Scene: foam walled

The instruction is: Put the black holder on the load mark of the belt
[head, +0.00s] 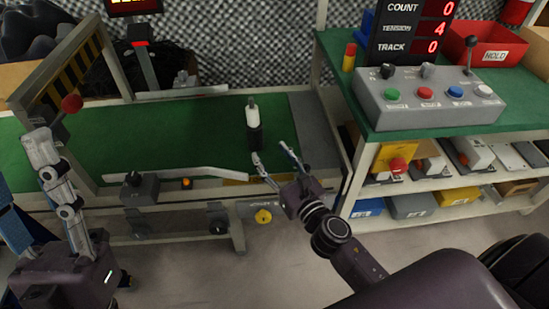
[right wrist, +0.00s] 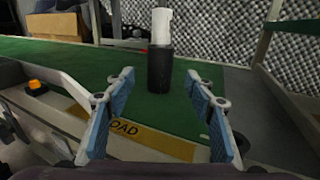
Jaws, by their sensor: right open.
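The black holder (head: 256,139) stands upright on the green belt, with a white bottle-like piece (head: 252,116) upright in its top. The holder also shows in the right wrist view (right wrist: 160,72), beyond my fingertips. The yellow load mark (right wrist: 150,138) lies along the belt's near edge, nearer to me than the holder, partly hidden by my fingers. My right gripper (head: 272,160) is open and empty, just in front of the holder, its fingers pointing towards it.
A white guide rail (head: 180,172) runs along the near side of the belt (head: 60,135), and another lies at the back. A striped gate (head: 60,75) spans the left. A control box (head: 430,98) with buttons stands on the right bench. The belt left of the holder is clear.

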